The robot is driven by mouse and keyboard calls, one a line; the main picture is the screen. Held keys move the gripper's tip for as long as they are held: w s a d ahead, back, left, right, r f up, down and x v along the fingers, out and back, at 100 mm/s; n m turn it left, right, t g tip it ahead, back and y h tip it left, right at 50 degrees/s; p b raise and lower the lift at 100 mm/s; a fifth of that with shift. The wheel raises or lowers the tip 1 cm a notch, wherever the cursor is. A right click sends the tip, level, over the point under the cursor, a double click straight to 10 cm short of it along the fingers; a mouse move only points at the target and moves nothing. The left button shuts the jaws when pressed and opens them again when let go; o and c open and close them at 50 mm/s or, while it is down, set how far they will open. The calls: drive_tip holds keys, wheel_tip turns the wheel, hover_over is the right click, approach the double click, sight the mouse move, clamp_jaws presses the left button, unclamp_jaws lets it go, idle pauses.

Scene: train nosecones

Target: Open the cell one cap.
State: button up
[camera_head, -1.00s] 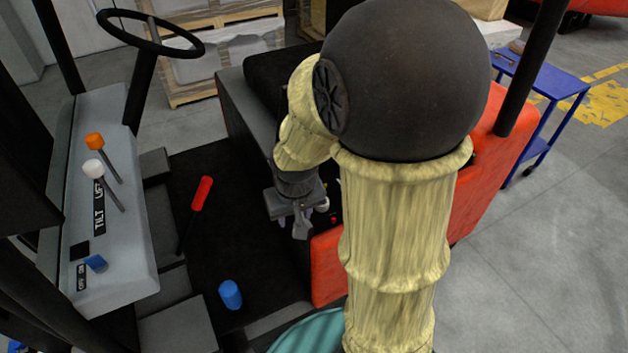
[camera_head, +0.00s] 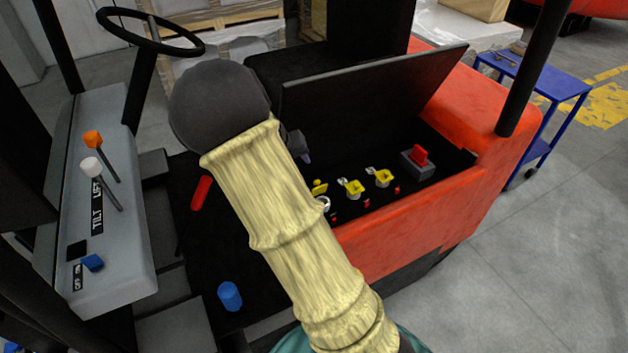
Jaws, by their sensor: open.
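The battery compartment (camera_head: 385,200) of the orange-red truck is uncovered, with its dark lid (camera_head: 370,100) raised behind it. In it stand three yellow caps: a left one (camera_head: 319,187), a middle one (camera_head: 353,188) and a right one (camera_head: 384,178). I cannot tell which belongs to cell one. The left cap is partly hidden by my arm. My gripper (camera_head: 304,156) shows only as a small dark piece beyond my forearm, up and left of the left cap and apart from it. It is open, and I see nothing in it.
A red connector on a grey block (camera_head: 418,164) sits at the compartment's right end, and small red pieces lie near the caps. The steering wheel (camera_head: 150,32) is beyond. A blue cart (camera_head: 540,90) is right.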

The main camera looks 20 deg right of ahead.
sight(318, 187)
drive_tip(key=p+x, duration=0.2)
drive_tip(key=x, duration=1.5)
drive_tip(key=shift+d+f+p, duration=0.1)
drive_tip(key=shift+f+p, duration=0.05)
drive_tip(key=shift+p, duration=0.25)
clamp_jaws()
